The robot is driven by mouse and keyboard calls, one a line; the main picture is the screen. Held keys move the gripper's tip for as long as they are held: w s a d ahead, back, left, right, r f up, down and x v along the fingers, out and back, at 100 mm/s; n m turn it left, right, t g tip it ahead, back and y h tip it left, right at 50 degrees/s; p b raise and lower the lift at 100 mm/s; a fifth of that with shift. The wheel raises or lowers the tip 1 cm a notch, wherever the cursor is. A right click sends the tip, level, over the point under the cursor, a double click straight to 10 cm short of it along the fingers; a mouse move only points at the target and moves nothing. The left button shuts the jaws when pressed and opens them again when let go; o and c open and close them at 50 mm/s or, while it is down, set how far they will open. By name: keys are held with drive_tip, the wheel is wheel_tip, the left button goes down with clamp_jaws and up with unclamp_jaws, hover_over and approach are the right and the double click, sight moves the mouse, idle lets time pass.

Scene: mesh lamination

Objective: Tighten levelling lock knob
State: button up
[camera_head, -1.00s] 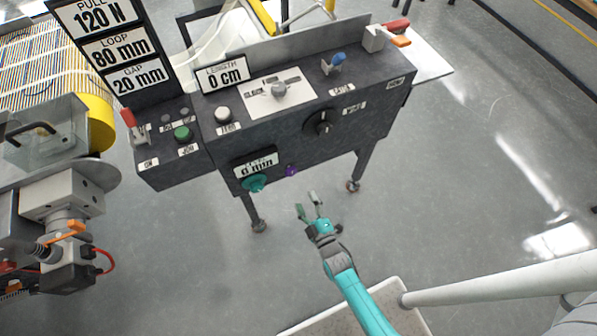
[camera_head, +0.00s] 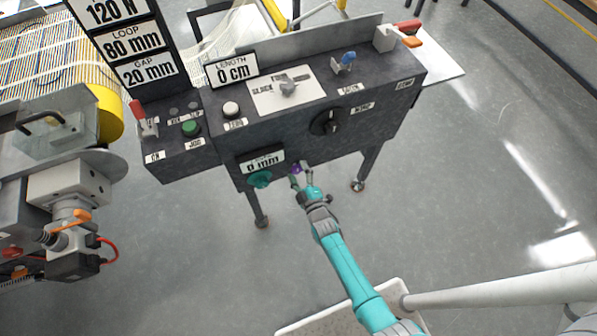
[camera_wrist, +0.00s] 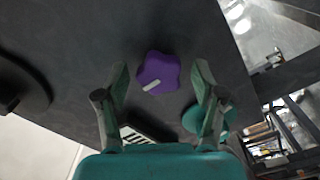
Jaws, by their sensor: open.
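A small purple star-shaped knob (camera_wrist: 158,73) with a white mark sits on the dark front panel of the console. In the head view the knob (camera_head: 296,169) shows between my fingertips, low on the panel and right of a teal knob (camera_head: 259,179). My gripper (camera_head: 301,171) is open in front of it. In the wrist view the fingers of my gripper (camera_wrist: 157,80) stand apart on either side of the purple knob, with gaps on both sides, not touching it as far as I can see. The teal knob (camera_wrist: 194,120) is partly hidden behind the right finger.
A black rotary knob (camera_head: 324,122) is higher on the panel, to the right. A "0 mm" display (camera_head: 262,161) sits above the teal knob. The console stands on legs (camera_head: 367,165) over grey floor. A lever (camera_head: 289,88) and switches are on top.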

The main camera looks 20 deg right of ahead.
drive_tip(key=c, duration=1.1)
drive_tip(key=shift+c, duration=0.2)
drive_tip(key=shift+m, duration=0.4)
drive_tip(key=m, duration=0.3)
drive_tip(key=shift+m, duration=0.3)
drive_tip(key=m, duration=0.4)
drive_tip(key=shift+m, duration=0.3)
drive_tip(key=m, duration=0.4)
drive_tip(key=shift+m, duration=0.3)
drive_tip(key=m, duration=0.4)
drive_tip(key=shift+m, duration=0.3)
